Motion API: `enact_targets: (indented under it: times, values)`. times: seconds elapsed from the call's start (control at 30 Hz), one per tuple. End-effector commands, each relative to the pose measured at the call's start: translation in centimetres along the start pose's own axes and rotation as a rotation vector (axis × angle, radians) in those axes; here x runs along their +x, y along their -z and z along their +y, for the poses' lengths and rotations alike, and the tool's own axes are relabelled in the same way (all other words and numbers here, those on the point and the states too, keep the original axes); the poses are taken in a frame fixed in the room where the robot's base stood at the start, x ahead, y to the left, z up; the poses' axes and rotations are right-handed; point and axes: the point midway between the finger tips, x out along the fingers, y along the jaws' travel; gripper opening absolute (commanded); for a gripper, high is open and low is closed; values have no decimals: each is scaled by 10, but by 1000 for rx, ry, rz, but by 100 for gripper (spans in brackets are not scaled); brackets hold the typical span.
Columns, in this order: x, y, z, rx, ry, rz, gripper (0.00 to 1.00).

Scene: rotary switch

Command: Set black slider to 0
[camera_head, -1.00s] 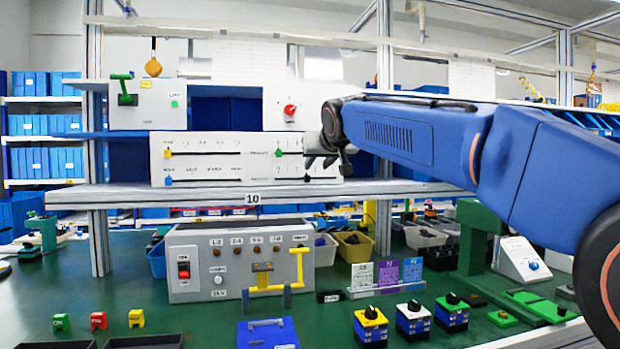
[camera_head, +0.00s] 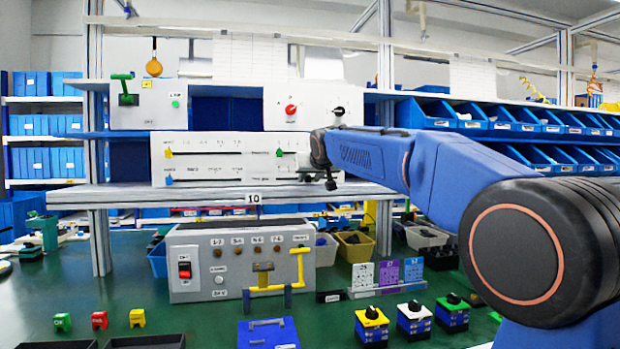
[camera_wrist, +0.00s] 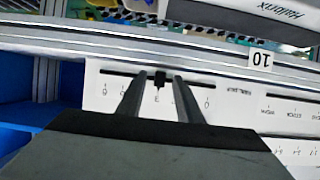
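The black slider (camera_wrist: 160,79) sits in its slot on a white panel (camera_wrist: 233,112), near the mark 3 in the wrist view, where the panel appears upside down. The 0 mark is to its right in that view, the 6 mark to its left. My gripper (camera_wrist: 159,80) has its two fingers on either side of the slider, with gaps showing at both sides; contact is not visible. In the head view, my gripper (camera_head: 318,180) is at the right part of the lower row of the slider panel (camera_head: 215,163) and hides the black slider's position.
The shelf edge (camera_head: 150,197) runs below the panel. A red knob (camera_head: 291,110) is above. Blue bins (camera_head: 500,115) stand right.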

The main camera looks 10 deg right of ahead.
Motion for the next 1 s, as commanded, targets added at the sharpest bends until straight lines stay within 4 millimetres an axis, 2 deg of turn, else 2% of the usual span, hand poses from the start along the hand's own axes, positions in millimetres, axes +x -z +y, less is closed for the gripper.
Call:
enact_targets:
  times: [0.17,0.3,0.57,1.0]
  values:
    - [0,0,0,0,0,0,30]
    - [0,0,0,0,0,0,0]
    - [0,0,-7,-2,2,-1,0]
    - [0,-1,-85,-3,4,-2,0]
